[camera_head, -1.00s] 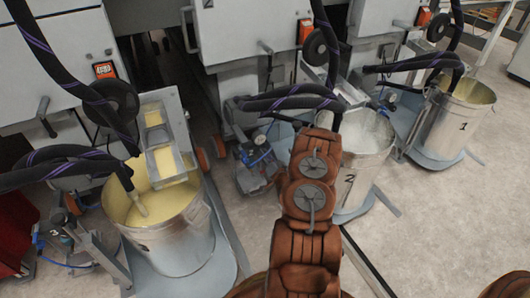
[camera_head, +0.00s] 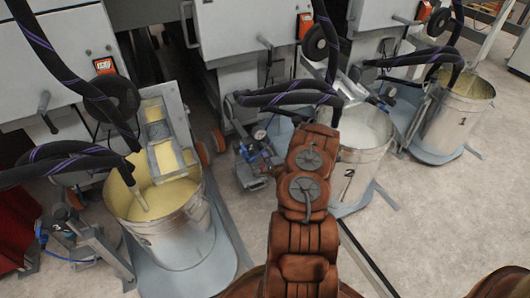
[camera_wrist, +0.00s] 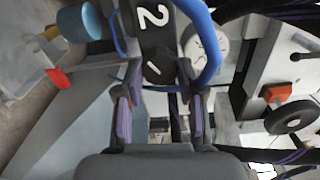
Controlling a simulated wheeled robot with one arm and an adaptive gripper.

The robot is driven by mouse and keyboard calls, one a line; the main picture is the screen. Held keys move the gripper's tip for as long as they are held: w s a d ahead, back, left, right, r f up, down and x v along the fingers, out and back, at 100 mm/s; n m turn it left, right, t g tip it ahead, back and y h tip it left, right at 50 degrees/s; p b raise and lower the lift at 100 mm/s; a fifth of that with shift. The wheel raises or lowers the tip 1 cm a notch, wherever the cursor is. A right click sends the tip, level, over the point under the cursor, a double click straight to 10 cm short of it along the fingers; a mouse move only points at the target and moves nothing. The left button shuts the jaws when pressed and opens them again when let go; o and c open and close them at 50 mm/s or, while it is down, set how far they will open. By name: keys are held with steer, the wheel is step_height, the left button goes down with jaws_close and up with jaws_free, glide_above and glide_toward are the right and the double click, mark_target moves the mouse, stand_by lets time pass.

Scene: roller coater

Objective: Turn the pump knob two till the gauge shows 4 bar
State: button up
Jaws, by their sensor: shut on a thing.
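In the wrist view, the black pump knob (camera_wrist: 158,68) with a white pointer line sits below a black plate marked 2 (camera_wrist: 152,18). My gripper (camera_wrist: 160,76) has one finger on each side of the knob and is shut on it. The pointer line is tilted. The white round gauge (camera_wrist: 207,48) is just right of the knob, partly covered by a blue hose. Its needle and reading are too small to tell. In the head view, the pump (camera_head: 256,160) stands left of my arm, and my gripper is hidden behind the arm.
A blue hose (camera_wrist: 213,58) loops close to the gripper. In the head view, bucket 2 (camera_head: 362,150) stands right of my arm, bucket 1 (camera_head: 455,120) farther right, and a yellow-filled bucket (camera_head: 170,225) at left. Black hoses (camera_head: 290,95) hang above. Open floor lies in front.

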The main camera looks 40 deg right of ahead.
steer(key=shift+m+b, duration=2.4)
steer(key=shift+m, duration=5.2)
steer(key=shift+a, duration=0.1)
steer(key=o, duration=1.1)
steer(key=shift+o, duration=0.2)
steer(key=shift+s, duration=0.1)
